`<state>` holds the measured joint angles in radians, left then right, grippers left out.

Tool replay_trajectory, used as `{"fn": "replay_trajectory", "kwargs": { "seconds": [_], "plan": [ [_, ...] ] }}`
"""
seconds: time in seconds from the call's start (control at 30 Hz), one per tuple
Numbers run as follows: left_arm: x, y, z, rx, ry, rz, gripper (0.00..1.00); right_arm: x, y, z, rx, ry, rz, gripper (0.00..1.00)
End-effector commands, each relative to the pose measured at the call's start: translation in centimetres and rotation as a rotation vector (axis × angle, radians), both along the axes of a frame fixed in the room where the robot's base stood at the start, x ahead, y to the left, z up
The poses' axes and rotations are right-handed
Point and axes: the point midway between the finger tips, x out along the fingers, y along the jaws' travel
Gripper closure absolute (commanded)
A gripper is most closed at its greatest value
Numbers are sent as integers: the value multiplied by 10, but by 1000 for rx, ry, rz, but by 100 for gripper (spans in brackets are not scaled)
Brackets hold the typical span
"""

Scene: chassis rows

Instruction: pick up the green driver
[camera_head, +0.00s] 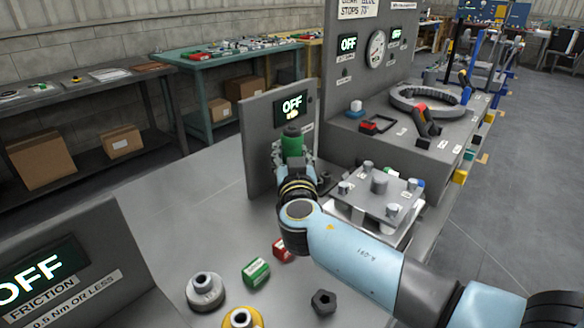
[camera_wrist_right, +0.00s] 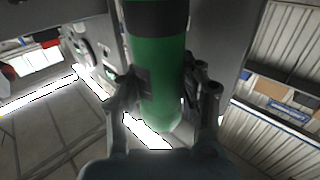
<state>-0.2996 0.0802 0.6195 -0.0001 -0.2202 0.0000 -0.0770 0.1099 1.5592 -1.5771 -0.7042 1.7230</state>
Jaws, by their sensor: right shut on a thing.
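The green driver (camera_head: 292,144) is a green cylinder with a dark top. It stands roughly upright in front of the grey panel with the OFF display (camera_head: 293,105). My right gripper (camera_head: 291,160) is shut on it, with fingers on both sides of the green body. In the right wrist view the green driver (camera_wrist_right: 158,80) fills the middle between the fingers of my right gripper (camera_wrist_right: 160,95). Its far end is cut off at the top of that view. I cannot tell whether it is clear of its support. My left gripper is not in view.
A grey plate fixture with posts (camera_head: 379,184) stands right of my wrist. A green box (camera_head: 256,271), a red box (camera_head: 283,250), a round grey part (camera_head: 205,291) and a dark nut (camera_head: 323,302) lie on the bench nearer me. The bench left of the panel is clear.

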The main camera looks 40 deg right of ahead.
Motion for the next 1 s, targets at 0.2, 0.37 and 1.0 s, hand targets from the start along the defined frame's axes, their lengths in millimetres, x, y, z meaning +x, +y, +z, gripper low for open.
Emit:
{"fn": "replay_trajectory", "kwargs": {
  "seconds": [0.2, 0.37, 1.0],
  "plan": [
    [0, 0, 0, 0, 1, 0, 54, 0, 0, 1, -1, -2, 0, 100],
    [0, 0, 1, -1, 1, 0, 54, 0, 0, 6, -1, -3, 0, 100],
    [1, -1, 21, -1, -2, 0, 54, 0, 0, 153, -1, -12, 3, 100]
  ]
}}
